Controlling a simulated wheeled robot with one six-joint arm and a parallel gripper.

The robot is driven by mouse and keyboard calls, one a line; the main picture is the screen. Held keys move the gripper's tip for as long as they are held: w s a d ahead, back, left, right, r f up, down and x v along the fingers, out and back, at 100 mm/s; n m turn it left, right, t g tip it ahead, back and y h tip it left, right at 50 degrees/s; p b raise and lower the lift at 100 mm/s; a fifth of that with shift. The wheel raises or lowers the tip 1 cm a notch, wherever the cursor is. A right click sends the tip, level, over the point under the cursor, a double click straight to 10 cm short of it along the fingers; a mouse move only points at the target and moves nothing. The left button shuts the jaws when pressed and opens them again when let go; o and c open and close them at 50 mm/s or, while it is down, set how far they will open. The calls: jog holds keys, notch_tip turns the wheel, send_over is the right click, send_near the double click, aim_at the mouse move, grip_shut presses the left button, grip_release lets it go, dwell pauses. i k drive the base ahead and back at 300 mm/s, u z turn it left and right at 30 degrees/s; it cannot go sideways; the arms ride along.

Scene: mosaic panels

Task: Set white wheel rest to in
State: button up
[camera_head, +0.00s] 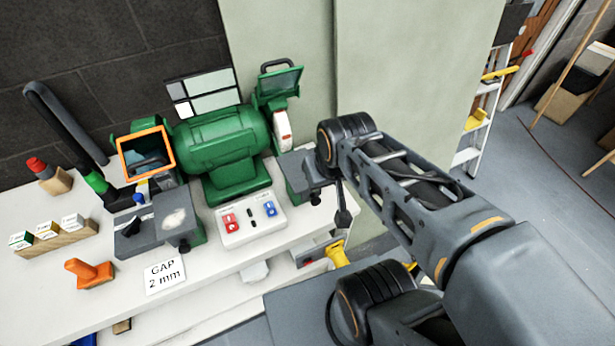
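A green bench grinder (222,143) stands on the white bench. Its white wheel (282,128) is at the right end, partly under a green guard. The white wheel rest (295,172) is a dark grey block below and in front of that wheel, with a black knob (316,198) at its front. My arm's wrist covers its right side, and the gap to the wheel is too small to judge. A dark narrow part of my gripper (343,212) hangs just right of the knob. Its fingers are not clear, and I cannot tell whether it touches anything.
A switch box (250,220) with red and blue switches sits between the rests. The left rest (150,230), a "GAP 2 mm" card (165,276), an orange tool (88,273) and a labelled block rack (55,238) are left. A yellow object (337,254) is below the bench edge.

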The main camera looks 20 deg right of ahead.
aim_at(290, 164)
jog(key=z, duration=0.4)
jog(key=k, duration=1.35)
jog(key=u, duration=1)
jog(key=i, duration=0.45)
jog(key=z, duration=0.1)
